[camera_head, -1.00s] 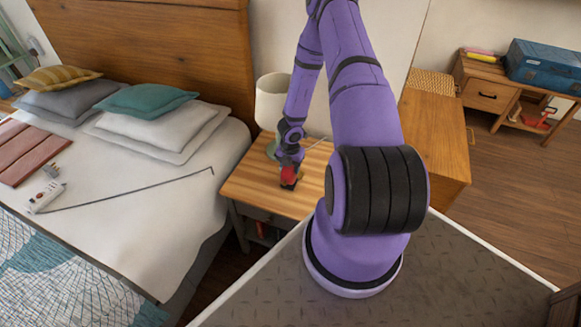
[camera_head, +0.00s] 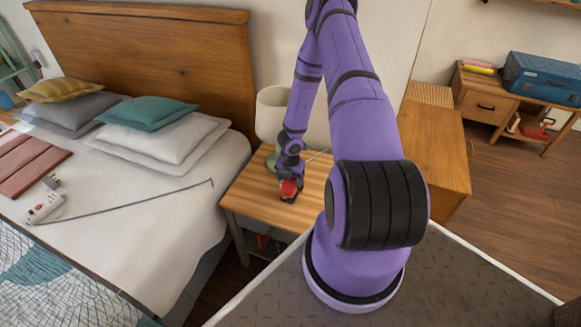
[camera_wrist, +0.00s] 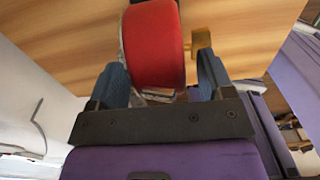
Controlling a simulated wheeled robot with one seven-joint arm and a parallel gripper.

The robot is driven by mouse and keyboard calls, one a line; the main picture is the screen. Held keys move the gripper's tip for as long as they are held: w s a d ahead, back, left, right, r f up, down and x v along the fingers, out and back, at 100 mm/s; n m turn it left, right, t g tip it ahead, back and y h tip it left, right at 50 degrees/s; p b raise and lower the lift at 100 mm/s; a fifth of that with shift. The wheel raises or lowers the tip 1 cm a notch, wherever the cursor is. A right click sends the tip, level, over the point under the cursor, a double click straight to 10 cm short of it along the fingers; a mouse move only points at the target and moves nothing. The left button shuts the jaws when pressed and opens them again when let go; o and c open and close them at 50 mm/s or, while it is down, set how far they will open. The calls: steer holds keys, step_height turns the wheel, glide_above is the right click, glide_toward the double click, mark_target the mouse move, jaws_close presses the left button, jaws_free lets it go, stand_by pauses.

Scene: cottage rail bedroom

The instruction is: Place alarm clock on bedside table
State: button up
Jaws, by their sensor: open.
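The red alarm clock (camera_wrist: 153,45) stands on the wooden top of the bedside table (camera_wrist: 262,35) in the wrist view. My gripper (camera_wrist: 163,80) is open, with one blue-grey finger on each side of the clock's near part. A small gap shows between the clock and the right finger; the left finger is very close to it. In the head view the clock (camera_head: 288,187) is a small red shape at my gripper (camera_head: 290,195), low over the bedside table (camera_head: 250,193). The clock's face is hidden.
A table lamp (camera_head: 272,115) stands at the back of the bedside table. The bed (camera_head: 150,235) with pillows is to the left, holding a power strip (camera_head: 44,205) and a dark rod or cord. A wooden cabinet (camera_head: 440,150) is to the right. The table's front left is clear.

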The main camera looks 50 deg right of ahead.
step_height(320, 180, up, 11)
steer(key=shift+r, duration=0.2)
stand_by(0.4)
stand_by(0.5)
